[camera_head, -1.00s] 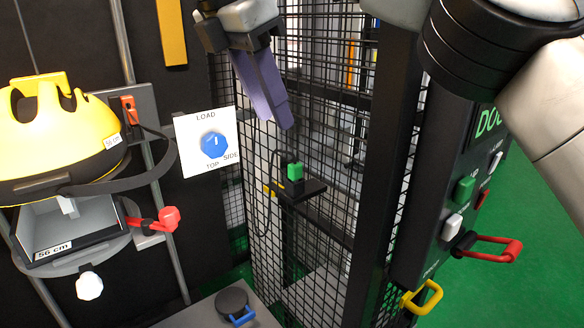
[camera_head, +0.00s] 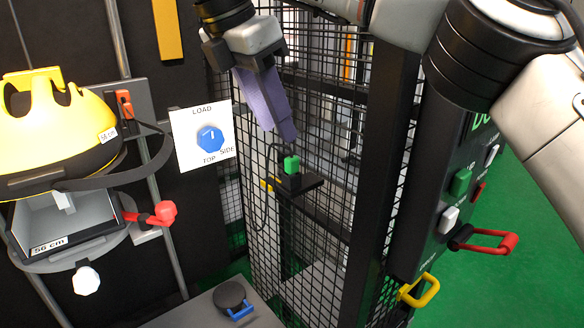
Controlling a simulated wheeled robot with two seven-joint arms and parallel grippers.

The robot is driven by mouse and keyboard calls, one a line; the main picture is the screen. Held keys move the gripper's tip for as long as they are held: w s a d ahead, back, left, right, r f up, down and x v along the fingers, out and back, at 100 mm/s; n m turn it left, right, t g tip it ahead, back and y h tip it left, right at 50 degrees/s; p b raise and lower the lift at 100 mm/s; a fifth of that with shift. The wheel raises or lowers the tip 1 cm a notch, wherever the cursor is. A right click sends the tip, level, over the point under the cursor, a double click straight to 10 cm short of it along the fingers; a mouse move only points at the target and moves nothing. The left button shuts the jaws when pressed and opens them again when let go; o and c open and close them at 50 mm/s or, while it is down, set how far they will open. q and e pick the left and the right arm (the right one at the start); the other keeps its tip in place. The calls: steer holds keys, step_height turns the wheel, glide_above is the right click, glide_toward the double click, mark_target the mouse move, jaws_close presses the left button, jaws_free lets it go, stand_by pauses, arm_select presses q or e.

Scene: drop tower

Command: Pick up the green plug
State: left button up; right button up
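The green plug (camera_head: 291,164) stands upright on a small black shelf (camera_head: 304,186) fixed at the wire mesh. My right gripper (camera_head: 284,136), with purple fingers, comes down from the top and points at the plug. Its fingertips are just above the plug in the picture; I cannot tell whether they touch it. The fingers overlap from this angle, so the gap between them is hidden. My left gripper is not in view.
A black mesh fence and post (camera_head: 380,170) stand close by the shelf. A LOAD dial sign (camera_head: 188,122) and a yellow helmet (camera_head: 50,125) are to the left. A control panel with a red handle (camera_head: 490,243) and a yellow handle (camera_head: 420,291) is to the right.

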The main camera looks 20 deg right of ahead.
mark_target(291, 158)
steer(key=x, duration=0.7)
steer(key=shift+s, duration=0.2)
jaws_close()
